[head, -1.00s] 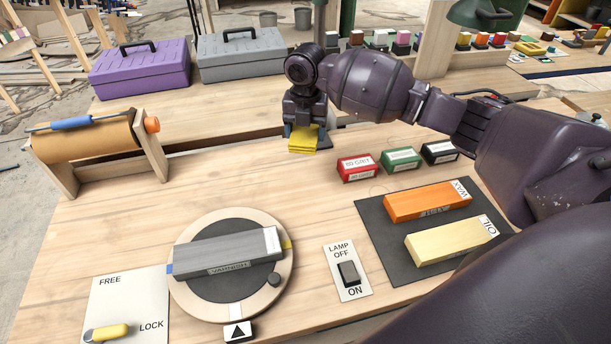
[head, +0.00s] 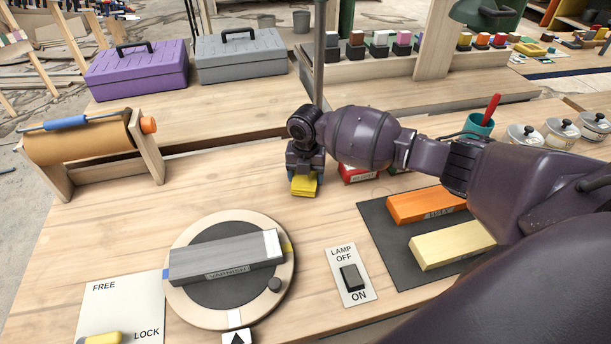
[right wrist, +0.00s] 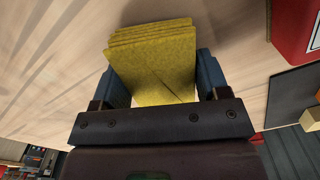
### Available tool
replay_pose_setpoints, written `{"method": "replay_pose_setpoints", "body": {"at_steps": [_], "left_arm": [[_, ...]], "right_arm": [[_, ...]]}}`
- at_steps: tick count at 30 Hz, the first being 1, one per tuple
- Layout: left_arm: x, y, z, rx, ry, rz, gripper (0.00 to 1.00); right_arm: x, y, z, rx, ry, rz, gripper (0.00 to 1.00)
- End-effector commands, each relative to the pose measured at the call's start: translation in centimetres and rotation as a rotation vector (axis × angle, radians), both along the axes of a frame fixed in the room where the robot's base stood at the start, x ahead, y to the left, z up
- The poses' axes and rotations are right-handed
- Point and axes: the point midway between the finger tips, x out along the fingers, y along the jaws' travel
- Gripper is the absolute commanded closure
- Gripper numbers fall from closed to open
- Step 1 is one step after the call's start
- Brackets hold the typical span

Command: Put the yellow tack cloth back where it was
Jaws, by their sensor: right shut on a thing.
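The yellow tack cloth (head: 304,186) is a small folded stack held in my right gripper (head: 304,176), at the middle of the wooden workbench. In the right wrist view the cloth (right wrist: 152,60) sits between the two blue fingers of the right gripper (right wrist: 153,85), which is shut on it. The cloth is low over the bench top; I cannot tell whether it touches the wood. My left gripper is not in view.
A red grit block (head: 358,173) is close to the right of the gripper, partly behind my arm. A round turntable (head: 186,300) bears a grey block (head: 225,257). A dark mat (head: 385,238) holds orange and pale blocks. A paper roll (head: 80,140) stands left. Bench left of the gripper is clear.

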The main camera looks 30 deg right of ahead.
Motion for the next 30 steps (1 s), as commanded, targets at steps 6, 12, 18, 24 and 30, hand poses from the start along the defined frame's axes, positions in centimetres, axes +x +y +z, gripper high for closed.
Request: {"method": "replay_pose_setpoints", "body": {"at_steps": [6, 12, 18, 24, 30], "left_arm": [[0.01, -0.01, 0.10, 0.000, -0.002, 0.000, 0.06], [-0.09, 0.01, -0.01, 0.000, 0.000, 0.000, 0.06], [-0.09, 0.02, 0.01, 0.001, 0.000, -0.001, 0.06], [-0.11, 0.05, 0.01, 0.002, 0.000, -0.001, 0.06], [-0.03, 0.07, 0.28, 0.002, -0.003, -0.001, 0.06]], "right_arm": [[0.05, -0.03, -0.43, 0.000, -0.002, 0.000, 0.54], [0.04, -0.03, -0.73, -0.001, -0.001, 0.000, 0.54], [0.04, -0.02, -0.76, -0.001, -0.001, 0.000, 0.09], [0.04, -0.02, -0.75, -0.001, -0.001, 0.000, 0.06], [0.10, -0.02, -0.03, 0.000, -0.004, 0.000, 0.06]]}}
